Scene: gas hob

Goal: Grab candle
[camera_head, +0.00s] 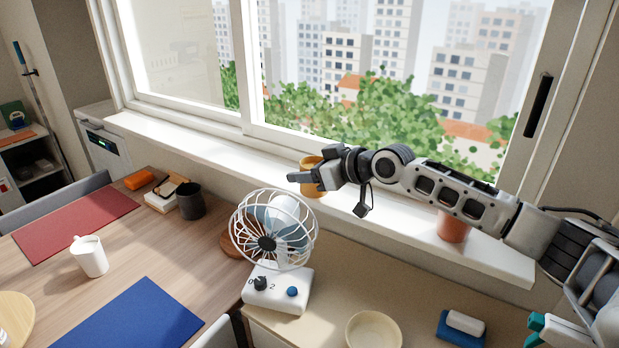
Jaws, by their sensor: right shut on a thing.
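An amber-yellow cylinder, which I take to be the candle (311,162), stands upright at the window sill, left of centre. My right gripper (304,178) reaches in from the right and is shut on it. The fingers cross in front of the candle and hide its middle; its top shows above them and a little of its lower part below. I cannot tell whether its base touches the sill. My left gripper is not in view.
A white desk fan (274,230) stands just below the gripper. A terracotta pot (452,228) is on the sill (400,232) under my right forearm. A cream bowl (373,331) and a blue sponge holder (459,330) are on the counter. A dark cup (191,203) stands on the table.

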